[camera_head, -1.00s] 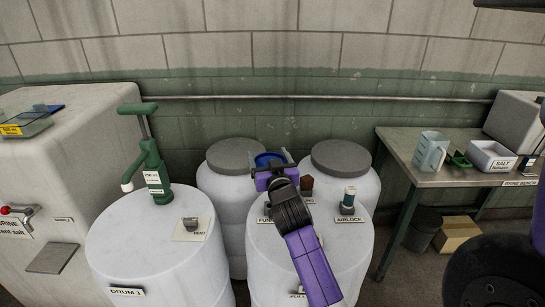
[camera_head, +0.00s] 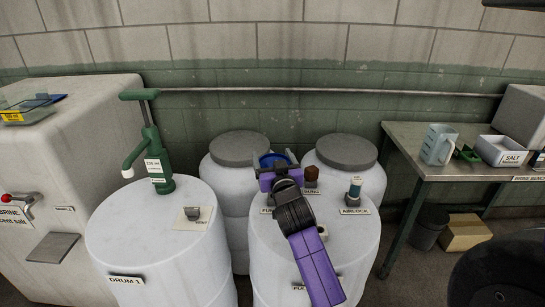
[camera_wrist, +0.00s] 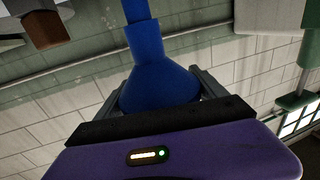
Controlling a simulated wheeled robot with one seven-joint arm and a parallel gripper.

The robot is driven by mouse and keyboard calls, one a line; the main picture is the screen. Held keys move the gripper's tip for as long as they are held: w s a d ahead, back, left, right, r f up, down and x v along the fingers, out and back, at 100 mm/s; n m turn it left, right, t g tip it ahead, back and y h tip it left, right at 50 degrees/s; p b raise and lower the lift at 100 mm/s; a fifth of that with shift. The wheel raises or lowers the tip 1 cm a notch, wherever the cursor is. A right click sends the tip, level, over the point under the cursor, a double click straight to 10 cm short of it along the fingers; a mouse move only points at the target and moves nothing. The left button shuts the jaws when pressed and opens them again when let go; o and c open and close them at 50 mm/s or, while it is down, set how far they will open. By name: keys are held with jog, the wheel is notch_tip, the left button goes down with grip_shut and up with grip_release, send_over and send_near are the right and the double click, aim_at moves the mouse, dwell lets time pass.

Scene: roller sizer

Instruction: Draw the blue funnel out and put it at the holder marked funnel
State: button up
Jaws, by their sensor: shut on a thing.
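The blue funnel (camera_head: 271,159) is between the fingers of my gripper (camera_head: 274,165), over the back part of the front right drum (camera_head: 330,240). My gripper is shut on it. In the wrist view the funnel (camera_wrist: 158,75) shows its wide cone between the two grey fingers (camera_wrist: 155,95), with its stem running to the top edge of the picture. The stem's end is out of that view. I cannot tell whether the stem is in an opening.
A brown bung (camera_head: 311,175) and an airlock (camera_head: 354,189) stand on the same drum, close right of my gripper. A green pump (camera_head: 151,150) stands on drum 1 (camera_head: 150,250). Two grey-lidded drums stand behind. A bench (camera_head: 420,165) at right holds a jug (camera_head: 438,145) and salt box (camera_head: 503,150).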

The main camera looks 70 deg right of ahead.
jog(key=shift+f+b, duration=0.4)
jog(key=shift+f, duration=0.4)
jog(key=shift+f+b, duration=1.6)
jog(key=shift+f, duration=0.1)
dwell(1.2)
jog(key=o, duration=1.4)
jog(key=shift+o, duration=0.2)
jog(key=shift+a, duration=0.1)
jog(key=v, duration=0.7)
jog(key=shift+s+a+b, duration=0.25)
jog(key=shift+b, duration=0.1)
